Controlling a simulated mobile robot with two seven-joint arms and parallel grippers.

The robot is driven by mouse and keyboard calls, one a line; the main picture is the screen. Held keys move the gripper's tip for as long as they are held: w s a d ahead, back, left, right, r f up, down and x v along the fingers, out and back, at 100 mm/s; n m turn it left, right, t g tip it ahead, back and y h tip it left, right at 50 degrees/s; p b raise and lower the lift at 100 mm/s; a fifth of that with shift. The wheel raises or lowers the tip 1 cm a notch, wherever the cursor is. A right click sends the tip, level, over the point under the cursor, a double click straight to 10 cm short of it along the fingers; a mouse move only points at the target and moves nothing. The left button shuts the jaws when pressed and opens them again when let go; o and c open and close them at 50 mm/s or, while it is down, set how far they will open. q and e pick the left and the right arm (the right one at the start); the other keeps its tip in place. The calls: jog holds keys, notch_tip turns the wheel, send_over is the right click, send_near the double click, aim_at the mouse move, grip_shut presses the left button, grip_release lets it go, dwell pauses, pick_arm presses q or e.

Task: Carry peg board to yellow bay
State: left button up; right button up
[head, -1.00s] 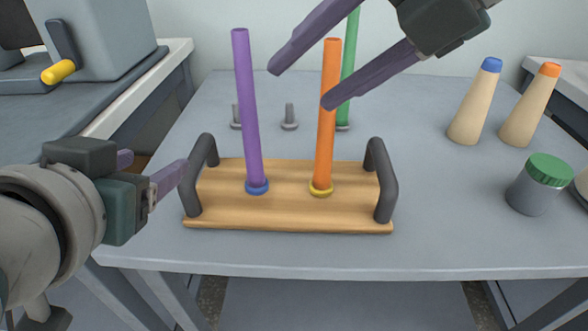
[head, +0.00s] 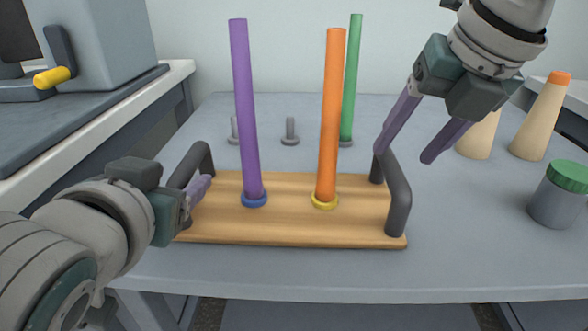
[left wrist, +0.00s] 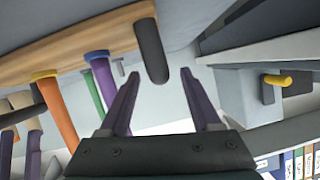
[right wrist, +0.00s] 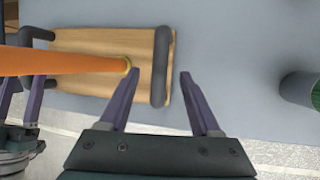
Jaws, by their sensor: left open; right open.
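The peg board (head: 290,226) is a wooden base with a dark handle at each end, flat on the grey table. A purple peg (head: 244,110) in a blue ring and an orange peg (head: 330,120) in a yellow ring stand on it. My left gripper (head: 190,188) is open at the left handle (head: 202,160); in the left wrist view that handle (left wrist: 151,50) lies just ahead of the fingertips. My right gripper (head: 402,158) is open near the right handle (head: 399,200); in the right wrist view that handle (right wrist: 160,75) lies ahead between the finger lines. No yellow bay is clearly seen.
Behind the board stand a green peg (head: 351,80) and grey studs (head: 290,132). At right are cones, one orange-tipped (head: 541,115), and a green-lidded jar (head: 557,195). A side bench (head: 90,120) with a yellow-handled machine (head: 55,76) stands at left.

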aim_at(394, 162)
pick_arm(q)
jog(key=shift+x, duration=2.85)
pick_arm(e)
jog(key=shift+x, duration=2.9)
pick_arm(q)
grip_shut()
pick_arm(e)
grip_shut()
pick_arm(q)
jog(key=shift+r, duration=0.1)
